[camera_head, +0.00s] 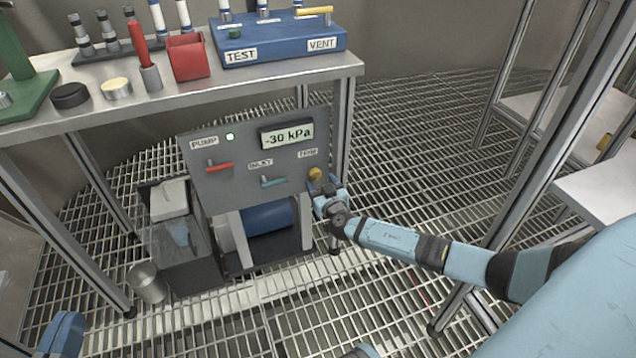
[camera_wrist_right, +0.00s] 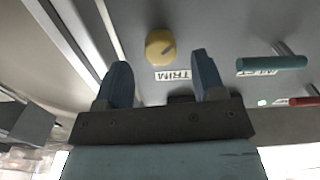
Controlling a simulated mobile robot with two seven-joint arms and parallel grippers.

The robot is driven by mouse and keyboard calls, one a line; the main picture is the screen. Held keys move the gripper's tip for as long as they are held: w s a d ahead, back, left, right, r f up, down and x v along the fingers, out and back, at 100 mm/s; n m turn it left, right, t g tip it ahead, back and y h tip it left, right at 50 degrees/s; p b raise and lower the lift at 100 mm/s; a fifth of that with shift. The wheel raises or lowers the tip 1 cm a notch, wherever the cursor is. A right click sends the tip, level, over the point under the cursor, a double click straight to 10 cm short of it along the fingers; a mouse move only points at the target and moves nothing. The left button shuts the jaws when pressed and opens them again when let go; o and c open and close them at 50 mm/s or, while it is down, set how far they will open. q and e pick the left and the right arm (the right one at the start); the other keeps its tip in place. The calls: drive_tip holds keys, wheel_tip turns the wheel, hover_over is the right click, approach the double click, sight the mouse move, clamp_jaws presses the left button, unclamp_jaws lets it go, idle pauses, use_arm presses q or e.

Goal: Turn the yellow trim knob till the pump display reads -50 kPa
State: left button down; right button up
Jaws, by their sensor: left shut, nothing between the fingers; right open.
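The yellow trim knob (camera_head: 315,174) is at the lower right of the grey pump panel (camera_head: 225,178). The pump display (camera_head: 287,135) reads -30 kPa. My right gripper (camera_head: 322,190) is open just below and in front of the knob. In the right wrist view the knob (camera_wrist_right: 159,45) shows past the two open fingertips (camera_wrist_right: 160,62), roughly midway between them, with a dark pointer line on its face. I see no finger touching it. My left gripper (camera_head: 62,335) shows only in part at the lower left corner, shut and away from the panel.
A red pump lever (camera_head: 218,167) and a teal inlet lever (camera_head: 273,181) are on the same panel, left of the knob. A green lamp (camera_head: 229,136) is lit. The bench (camera_head: 200,95) stands above. A metal cup (camera_head: 148,283) is on the grating at left.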

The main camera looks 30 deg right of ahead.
sight(315, 174)
use_arm(q)
drive_tip(key=shift+w+a+r+m+h, duration=0.1)
drive_tip(key=shift+m+h, duration=0.2)
use_arm(e)
drive_tip(key=shift+x, duration=1.25)
drive_tip(key=c, duration=0.9)
